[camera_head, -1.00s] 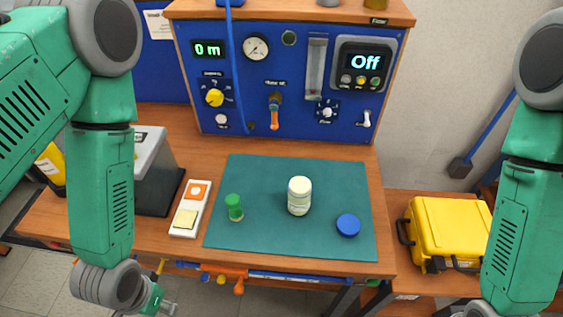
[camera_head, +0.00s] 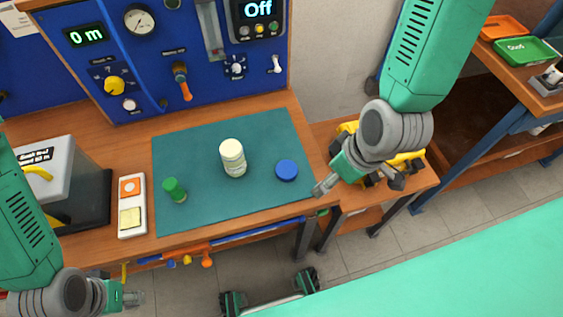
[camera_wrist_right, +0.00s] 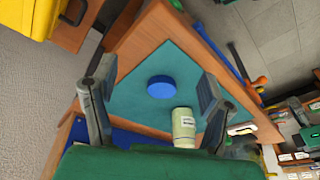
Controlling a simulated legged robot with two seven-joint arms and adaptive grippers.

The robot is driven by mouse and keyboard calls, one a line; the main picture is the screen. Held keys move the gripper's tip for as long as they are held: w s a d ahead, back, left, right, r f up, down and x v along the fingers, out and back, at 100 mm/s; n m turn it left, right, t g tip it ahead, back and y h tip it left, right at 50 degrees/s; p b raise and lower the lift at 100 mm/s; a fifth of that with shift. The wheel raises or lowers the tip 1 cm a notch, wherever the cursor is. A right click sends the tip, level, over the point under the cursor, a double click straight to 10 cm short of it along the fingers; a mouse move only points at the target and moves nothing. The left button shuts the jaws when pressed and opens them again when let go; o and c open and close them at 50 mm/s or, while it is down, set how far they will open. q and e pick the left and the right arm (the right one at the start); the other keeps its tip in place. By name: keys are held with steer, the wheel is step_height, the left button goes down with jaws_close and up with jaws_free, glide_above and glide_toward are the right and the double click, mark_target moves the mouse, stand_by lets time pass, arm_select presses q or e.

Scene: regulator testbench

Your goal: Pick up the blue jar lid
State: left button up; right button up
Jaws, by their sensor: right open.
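The blue jar lid (camera_head: 286,170) lies flat on the teal mat (camera_head: 190,140), near its right side. It also shows in the right wrist view (camera_wrist_right: 161,86), between the open fingers and beyond them. A white jar with a pale lid (camera_head: 233,158) stands upright left of the blue lid; it also shows in the wrist view (camera_wrist_right: 184,128). My right gripper (camera_head: 360,184) is open and empty, right of the lid and apart from it, by the bench's right edge. My left gripper (camera_head: 132,298) is low at the front left, away from the mat; its finger opening is unclear.
A small green object (camera_head: 174,190) stands on the mat's left part. A white two-button box (camera_head: 131,206) and a grey case (camera_head: 55,185) are farther left. The blue regulator panel (camera_head: 150,70) rises behind. A yellow case (camera_head: 346,128) is partly hidden behind my right arm.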

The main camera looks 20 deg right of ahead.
steer(key=w+a+r+n+y, duration=0.1)
steer(key=w+a+r+n, duration=0.25)
steer(key=r, duration=0.35)
glide_above(286, 169)
steer(key=s+d, duration=0.2)
steer(key=shift+m+t, duration=0.35)
steer(key=shift+t, duration=0.05)
step_height(286, 169, down, 8)
steer(key=shift+s+a+r, duration=0.1)
steer(key=shift+s+r, duration=0.05)
steer(key=shift+a+f, duration=0.3)
steer(key=shift+f, duration=0.1)
steer(key=f, duration=0.1)
steer(key=w+f, duration=0.2)
steer(key=f, duration=0.1)
steer(key=shift+w+a+f, duration=0.1)
steer(key=shift+a, duration=0.15)
steer(key=shift+a, duration=0.25)
steer(key=c, duration=0.9)
